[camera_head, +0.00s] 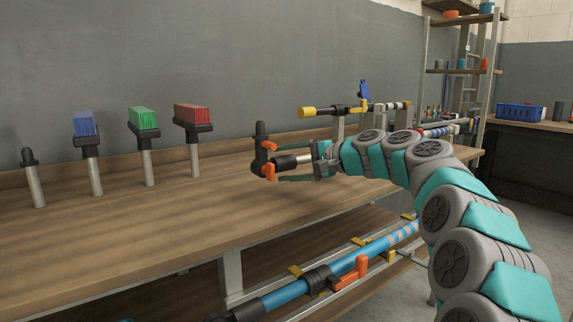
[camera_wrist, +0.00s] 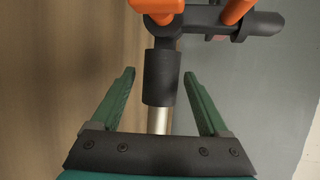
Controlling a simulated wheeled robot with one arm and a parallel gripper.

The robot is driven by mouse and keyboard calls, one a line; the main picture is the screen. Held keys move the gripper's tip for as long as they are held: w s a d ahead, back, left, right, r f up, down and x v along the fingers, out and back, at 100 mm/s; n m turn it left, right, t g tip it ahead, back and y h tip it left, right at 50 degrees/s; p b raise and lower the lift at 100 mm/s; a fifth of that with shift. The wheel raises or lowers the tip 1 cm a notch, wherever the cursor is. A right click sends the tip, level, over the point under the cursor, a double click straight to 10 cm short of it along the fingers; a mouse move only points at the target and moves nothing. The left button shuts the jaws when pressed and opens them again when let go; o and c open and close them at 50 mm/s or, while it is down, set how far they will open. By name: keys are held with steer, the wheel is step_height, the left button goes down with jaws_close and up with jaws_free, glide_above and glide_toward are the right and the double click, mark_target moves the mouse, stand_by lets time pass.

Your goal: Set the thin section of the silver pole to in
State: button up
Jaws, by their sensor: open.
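The silver pole shows a bare silver section (camera_wrist: 158,121) in the wrist view, running from a black collar (camera_wrist: 161,78) down toward my palm. Beyond the collar is a black head (camera_wrist: 262,24) with orange levers (camera_wrist: 158,8). In the head view the black head (camera_head: 259,152) and orange levers (camera_head: 268,172) stand over the workbench, with a short silver stretch (camera_head: 304,159) beside my palm. My gripper (camera_wrist: 159,75) is open. Its green fingers lie on either side of the collar and silver section, with gaps visible on both sides. The rest of the pole is hidden.
The workbench (camera_head: 130,215) carries stands with blue (camera_head: 84,124), green (camera_head: 143,118) and red (camera_head: 192,113) blocks. A yellow-ended pole (camera_head: 307,112) with a blue lever lies on supports behind my arm. A blue pole (camera_head: 345,265) with an orange lever lies below. The bench's front left is clear.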

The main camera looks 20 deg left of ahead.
steer(key=v, duration=0.7)
steer(key=shift+d+r+b, duration=0.15)
steer(key=shift+d+b, duration=0.2)
steer(key=shift+d, duration=0.1)
